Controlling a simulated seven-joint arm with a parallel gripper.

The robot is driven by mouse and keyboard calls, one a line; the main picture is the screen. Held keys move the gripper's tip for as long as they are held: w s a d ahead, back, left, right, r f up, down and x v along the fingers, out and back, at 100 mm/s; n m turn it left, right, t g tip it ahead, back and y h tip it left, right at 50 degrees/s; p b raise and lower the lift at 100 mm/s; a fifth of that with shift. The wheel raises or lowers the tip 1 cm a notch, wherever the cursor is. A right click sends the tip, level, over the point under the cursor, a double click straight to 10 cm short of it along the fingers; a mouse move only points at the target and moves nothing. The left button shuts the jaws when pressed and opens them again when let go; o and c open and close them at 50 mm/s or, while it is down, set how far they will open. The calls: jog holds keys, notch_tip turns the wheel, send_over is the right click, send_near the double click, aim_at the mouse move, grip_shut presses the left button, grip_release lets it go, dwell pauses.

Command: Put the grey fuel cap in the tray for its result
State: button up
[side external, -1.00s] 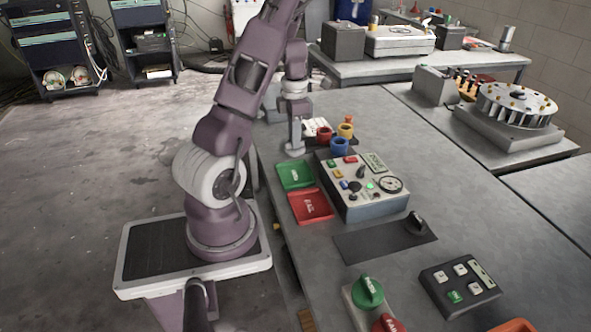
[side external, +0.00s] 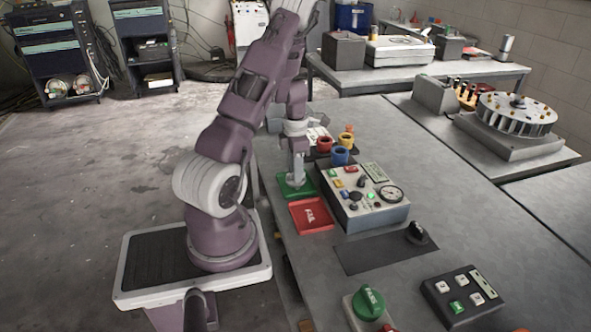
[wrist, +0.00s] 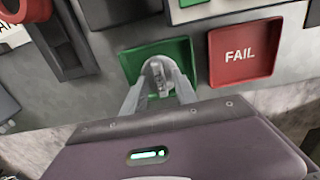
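My gripper (wrist: 158,84) points down over the green tray (wrist: 131,66), its fingers closed around the grey fuel cap (wrist: 157,68). The cap is inside the tray's outline; whether it touches the floor I cannot tell. In the side view my gripper (side external: 296,182) is at the green tray (side external: 283,192) and hides most of it, and the cap is hard to make out. The red tray (side external: 311,216), marked FAIL, lies beside it and is empty; it also shows in the wrist view (wrist: 244,70). A green lamp (side external: 371,196) is lit on the test box (side external: 362,214).
A dark mat (side external: 375,250) with a dark knob-like part (side external: 416,233) lies in front of the test box. A button box (side external: 460,290) and a green knob (side external: 370,302) are nearer.

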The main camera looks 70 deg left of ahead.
notch_tip(320, 180, up, 12)
jog(key=w+d+r+m+t, duration=0.1)
jog(key=w+d+r+m, duration=0.25)
jog(key=d+m, duration=0.2)
jog(key=w+d+r+m+t, duration=0.1)
jog(key=w+d+r+m, duration=0.1)
jog(key=d+r+m, duration=0.4)
jog(key=s+d+r+m+t, duration=0.1)
jog(key=s+d+r+m, duration=0.1)
jog(key=d+m, duration=0.4)
jog(key=s+d+r+m, duration=0.25)
jog(key=d+m, duration=0.25)
jog(key=d, duration=0.3)
jog(key=s+d+r+m+t, duration=0.1)
jog(key=s+d+r+m, duration=0.15)
jog(key=d+m, duration=0.35)
jog(key=s+d+m+t, duration=0.1)
jog(key=s+d+m, duration=0.3)
jog(key=s+m, duration=0.2)
jog(key=shift+s+d+f+m+t, duration=0.25)
jog(key=shift+f+m, duration=0.2)
jog(key=shift+m, duration=0.3)
jog(key=shift+a, duration=0.1)
